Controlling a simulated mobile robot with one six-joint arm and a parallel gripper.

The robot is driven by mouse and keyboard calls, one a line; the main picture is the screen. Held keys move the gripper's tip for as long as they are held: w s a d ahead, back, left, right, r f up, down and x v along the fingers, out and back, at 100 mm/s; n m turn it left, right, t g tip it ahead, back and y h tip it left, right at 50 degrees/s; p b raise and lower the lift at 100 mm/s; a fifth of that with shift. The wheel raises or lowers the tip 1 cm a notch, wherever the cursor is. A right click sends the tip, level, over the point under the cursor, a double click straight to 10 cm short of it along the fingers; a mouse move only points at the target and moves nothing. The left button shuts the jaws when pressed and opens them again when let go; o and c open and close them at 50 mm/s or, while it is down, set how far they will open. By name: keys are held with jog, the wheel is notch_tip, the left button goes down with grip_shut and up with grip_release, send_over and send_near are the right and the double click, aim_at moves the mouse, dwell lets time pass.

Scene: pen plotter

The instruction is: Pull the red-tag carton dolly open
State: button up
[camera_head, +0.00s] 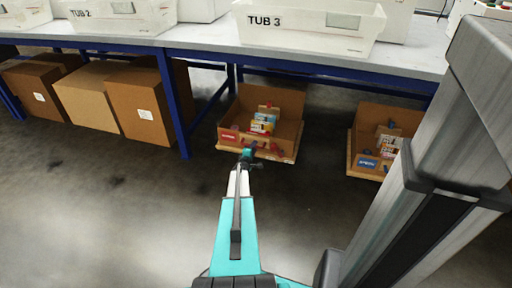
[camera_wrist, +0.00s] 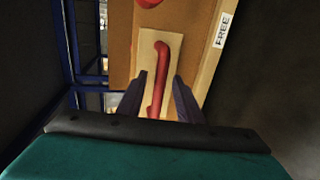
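The red-tag carton dolly (camera_head: 287,131) is an open brown carton on a low wooden base, standing on the floor under the bench. Its red tag (camera_head: 229,135) is on the front left, and small boxes show inside. In the wrist view, a red bar handle (camera_wrist: 162,60) sits on a pale plate (camera_wrist: 146,50) on the carton's face. My gripper (camera_wrist: 160,76) is open, with one dark finger on each side of the handle's lower part in the picture. I see gaps on both sides; depth to the handle is unclear. In the head view my gripper (camera_head: 248,156) is at the dolly's front.
A similar carton dolly with a blue tag (camera_head: 367,162) stands to the right. White tubs, including TUB 3 (camera_head: 310,25), sit on the bench. The floor in front is clear.

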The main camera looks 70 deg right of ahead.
jog(key=shift+x, duration=0.85)
grip_shut()
